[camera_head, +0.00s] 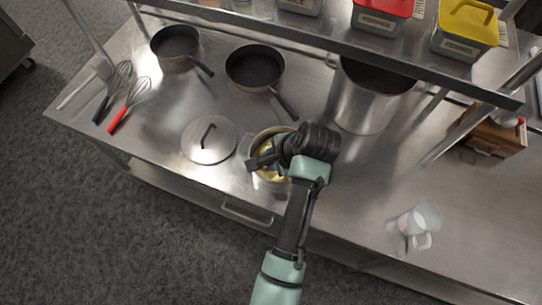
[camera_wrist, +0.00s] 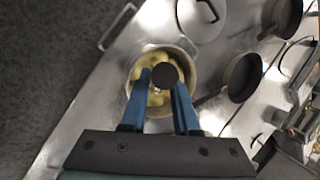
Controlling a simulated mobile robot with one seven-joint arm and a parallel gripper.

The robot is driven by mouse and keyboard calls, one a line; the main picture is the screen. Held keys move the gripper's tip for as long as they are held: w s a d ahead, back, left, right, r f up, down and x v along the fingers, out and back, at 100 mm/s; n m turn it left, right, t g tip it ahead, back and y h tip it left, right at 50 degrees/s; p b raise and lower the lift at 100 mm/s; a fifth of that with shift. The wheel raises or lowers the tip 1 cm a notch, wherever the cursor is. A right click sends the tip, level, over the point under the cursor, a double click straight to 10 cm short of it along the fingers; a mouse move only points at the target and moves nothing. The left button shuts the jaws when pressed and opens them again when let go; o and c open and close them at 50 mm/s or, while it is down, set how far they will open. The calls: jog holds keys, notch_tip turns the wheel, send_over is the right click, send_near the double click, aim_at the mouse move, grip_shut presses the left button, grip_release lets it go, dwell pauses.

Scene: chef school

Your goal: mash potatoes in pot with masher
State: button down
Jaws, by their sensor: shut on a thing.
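A small metal pot (camera_head: 260,134) stands near the front edge of the steel counter, with yellow potato pieces inside; the pot also shows in the wrist view (camera_wrist: 194,68) with the potatoes (camera_wrist: 150,60). My gripper (camera_head: 264,160) is over the pot. In the wrist view my gripper (camera_wrist: 165,92) has its two blue fingers shut on the dark round-ended handle of the masher (camera_wrist: 164,75). The handle points toward the wrist camera, over the pot's middle. The masher's head is hidden below the handle, so I cannot tell whether it touches the potatoes.
A lid (camera_head: 208,140) lies left of the pot. Two pans (camera_head: 255,66) (camera_head: 175,43) and a tall stockpot (camera_head: 364,105) stand behind. Two whisks (camera_head: 130,101) (camera_head: 115,88) lie at left. A shelf (camera_head: 420,68) overhangs the back.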

jog(key=shift+f+b, duration=0.95)
jog(key=shift+f, duration=1)
jog(key=shift+r, duration=0.15)
jog(key=r+p, duration=0.1)
jog(key=w+d+r+p, duration=0.1)
jog(key=r, duration=0.1)
jog(key=w+d+r+p, duration=0.1)
jog(key=shift+w+r, duration=0.15)
jog(key=shift+a+f+b, duration=0.1)
jog(key=shift+f+b, duration=0.9)
jog(key=shift+f, duration=1.2)
